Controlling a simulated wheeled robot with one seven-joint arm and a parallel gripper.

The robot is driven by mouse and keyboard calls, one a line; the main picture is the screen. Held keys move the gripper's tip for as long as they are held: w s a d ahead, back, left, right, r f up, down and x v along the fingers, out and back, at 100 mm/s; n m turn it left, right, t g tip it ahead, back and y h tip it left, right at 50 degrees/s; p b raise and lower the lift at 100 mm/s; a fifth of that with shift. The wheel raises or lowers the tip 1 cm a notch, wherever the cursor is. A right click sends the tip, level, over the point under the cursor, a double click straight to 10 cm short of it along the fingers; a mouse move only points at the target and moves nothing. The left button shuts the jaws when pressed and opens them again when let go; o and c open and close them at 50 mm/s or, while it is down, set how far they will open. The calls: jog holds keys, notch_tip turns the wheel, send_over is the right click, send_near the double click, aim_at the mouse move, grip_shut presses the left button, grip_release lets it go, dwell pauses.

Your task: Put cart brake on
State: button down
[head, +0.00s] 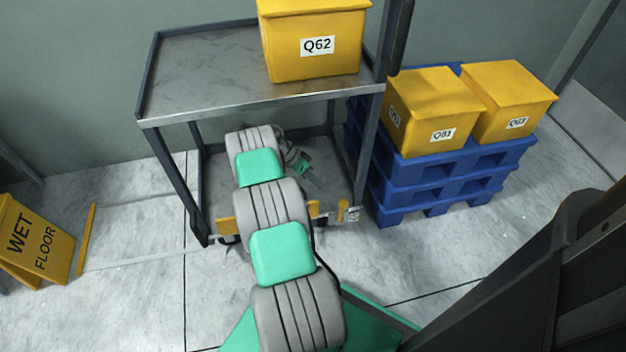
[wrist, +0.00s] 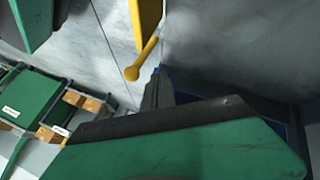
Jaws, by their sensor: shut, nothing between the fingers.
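The cart (head: 150,112) is a dark-framed metal trolley with a grey top and a lower shelf. At its lower front edge, right of my arm, is a small yellow lever (head: 343,210) beside a white label. In the wrist view a yellow lever with a rounded end (wrist: 132,73) shows at top centre, apart from my gripper; I take it to be the brake lever. My gripper (head: 306,172) is shut and empty, low over the lower shelf, behind the lever in the head view. My arm hides part of the cart's front edge.
A yellow bin marked Q62 (head: 290,60) stands on the cart top. Blue pallets (head: 400,190) with two yellow bins (head: 432,110) stand close on the right. A yellow wet floor sign (head: 35,240) is at left. Floor between the sign and cart is clear.

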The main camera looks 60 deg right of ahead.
jog(key=s+f, duration=0.3)
jog(key=s, duration=0.3)
jog(key=shift+s+b, duration=0.25)
jog(key=shift+b, duration=0.05)
jog(key=shift+a, duration=0.15)
